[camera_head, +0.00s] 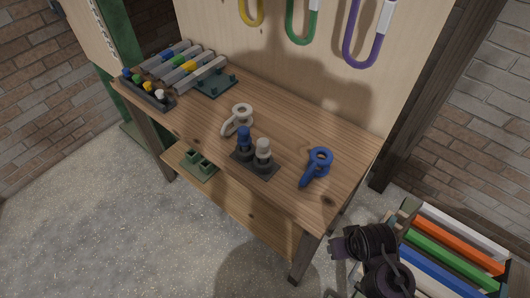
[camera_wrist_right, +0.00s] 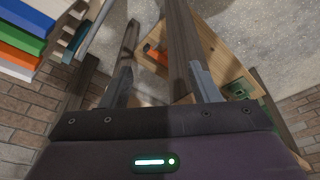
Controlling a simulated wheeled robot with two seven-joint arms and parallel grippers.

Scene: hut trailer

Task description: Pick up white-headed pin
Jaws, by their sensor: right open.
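The white-headed pin (camera_head: 263,150) stands upright in a dark block (camera_head: 262,172) near the front edge of the wooden bench (camera_head: 320,130) in the head view. A blue-headed pin (camera_head: 244,138) stands beside it on the left in the same block. My right gripper (camera_wrist_right: 162,66) is open in the right wrist view, with nothing between its fingers. In the head view my right arm is at the lower right, off the bench's right front corner and well apart from the pin. My left gripper is not in view.
A blue ring-ended piece (camera_head: 320,160) and a white one (camera_head: 239,118) lie near the pins. A rack of small coloured-topped pegs (camera_head: 150,92) is at the bench's left end. A crate of coloured bars (camera_head: 445,252) stands at lower right.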

